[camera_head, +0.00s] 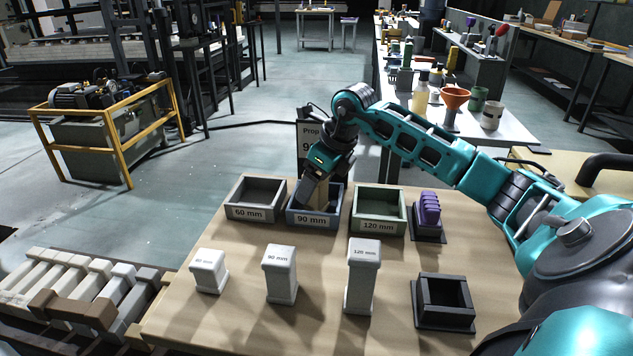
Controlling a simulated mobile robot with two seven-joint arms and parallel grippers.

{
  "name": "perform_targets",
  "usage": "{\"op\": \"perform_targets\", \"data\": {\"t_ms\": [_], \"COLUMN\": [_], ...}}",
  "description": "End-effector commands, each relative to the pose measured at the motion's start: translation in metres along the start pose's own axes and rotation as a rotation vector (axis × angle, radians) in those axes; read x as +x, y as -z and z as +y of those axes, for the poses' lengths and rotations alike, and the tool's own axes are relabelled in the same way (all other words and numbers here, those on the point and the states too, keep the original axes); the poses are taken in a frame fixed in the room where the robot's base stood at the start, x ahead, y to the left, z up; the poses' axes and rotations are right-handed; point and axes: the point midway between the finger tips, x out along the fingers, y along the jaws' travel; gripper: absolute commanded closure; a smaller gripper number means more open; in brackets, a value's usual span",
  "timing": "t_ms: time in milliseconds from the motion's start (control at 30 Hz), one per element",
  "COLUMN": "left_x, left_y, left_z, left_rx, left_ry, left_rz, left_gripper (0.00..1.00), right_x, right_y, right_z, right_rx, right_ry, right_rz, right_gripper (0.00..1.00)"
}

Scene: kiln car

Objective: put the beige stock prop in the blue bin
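The blue bin (303,222), marked 90 mm, stands on the wooden table between a grey bin and a green bin. My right arm reaches in from the right, and its gripper (316,191) points down into the blue bin. A beige block (319,199), which looks like the beige stock prop, shows at the fingers inside the bin outline. The gripper and the bin wall hide part of it. I cannot tell whether the fingers still clamp it or whether it touches the bin floor. My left gripper is out of view.
The grey 60 mm bin (249,213) and green 120 mm bin (377,225) flank the blue one. White posts (208,271), (281,274), (361,278) stand in front. Purple pieces (429,209) sit in a dark holder; a dark open tray (444,319) is at front right.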

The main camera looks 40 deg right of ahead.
Motion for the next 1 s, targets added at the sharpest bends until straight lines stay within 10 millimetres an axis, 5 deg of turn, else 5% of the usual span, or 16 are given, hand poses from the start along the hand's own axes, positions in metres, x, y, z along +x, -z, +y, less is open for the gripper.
{"op": "perform_targets", "data": {"t_ms": [600,1000], "left_x": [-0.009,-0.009], "left_y": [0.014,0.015], "left_z": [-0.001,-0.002], "left_rx": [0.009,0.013], "left_ry": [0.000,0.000], "left_rz": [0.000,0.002], "left_gripper": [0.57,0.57], "right_x": [-0.112,-0.121], "right_y": [-0.001,-0.001], "right_z": [0.000,0.000], "right_rx": [-0.001,0.000], "right_ry": [0.002,0.000], "right_rz": [-0.002,-0.001], "right_gripper": [0.23,0.23]}}
